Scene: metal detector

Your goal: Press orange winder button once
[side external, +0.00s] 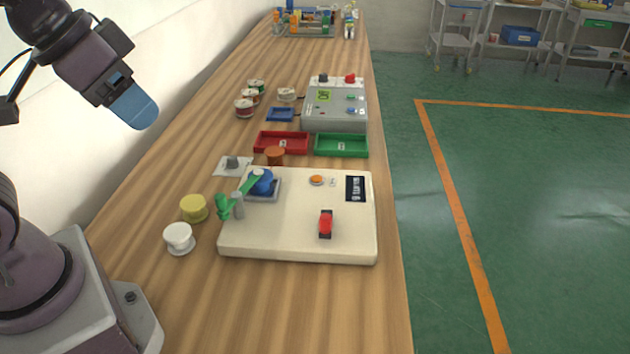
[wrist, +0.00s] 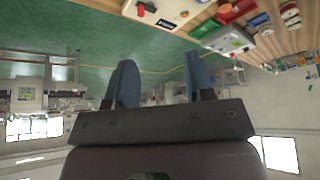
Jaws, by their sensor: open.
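The winder is a white board (side external: 290,245) on the wooden table in the side view. Its small round orange button (side external: 317,180) sits near the far edge, left of a black display. A blue spool, a green crank arm (side external: 240,194) and a red switch (side external: 326,223) are also on the board. My gripper (side external: 136,106) is raised in the air at the upper left, well apart from the board. In the wrist view its two blue fingers (wrist: 160,85) are spread with nothing between them. The board is partly visible at the top of the wrist view.
Yellow (side external: 193,208) and white (side external: 180,238) spools stand left of the board. Red (side external: 281,142) and green (side external: 341,145) trays, an orange-brown spool and a grey detector box (side external: 335,110) lie beyond it. The table's right edge is close to the board. The near table is clear.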

